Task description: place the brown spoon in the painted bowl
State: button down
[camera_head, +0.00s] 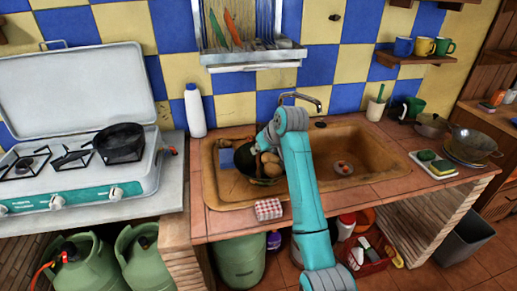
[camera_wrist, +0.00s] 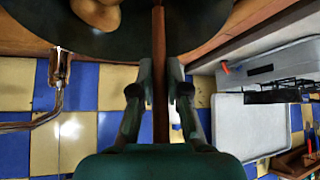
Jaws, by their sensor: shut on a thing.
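The painted bowl (camera_head: 243,178) has a dark inside and sits in the left basin of the sink, with several round brown items in it. It also shows as a dark curve at the top of the wrist view (camera_wrist: 120,42). My gripper (camera_wrist: 162,75) is shut on the brown spoon (camera_wrist: 159,40), whose straight handle runs between the fingers. The spoon's upper part overlaps the bowl in the wrist view; I cannot tell whether they touch. In the head view my gripper (camera_head: 264,140) is beside and above the bowl, and my arm hides the spoon.
The brown sink (camera_head: 222,196) has a faucet (camera_head: 302,97) behind it. A stove with a black pan (camera_head: 120,142) stands left, near a white bottle (camera_head: 195,110). A checked cloth (camera_head: 268,209) lies on the front edge. The right basin holds a small round item (camera_head: 343,167).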

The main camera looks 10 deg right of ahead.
jog(key=shift+f, duration=0.1)
jog(key=c, duration=1.2)
grip_release()
jog(key=shift+s+d+r, duration=0.1)
jog(key=shift+s+r, duration=0.1)
jog(key=shift+r, duration=0.25)
jog(key=v, duration=1.1)
jog(key=shift+s, duration=0.15)
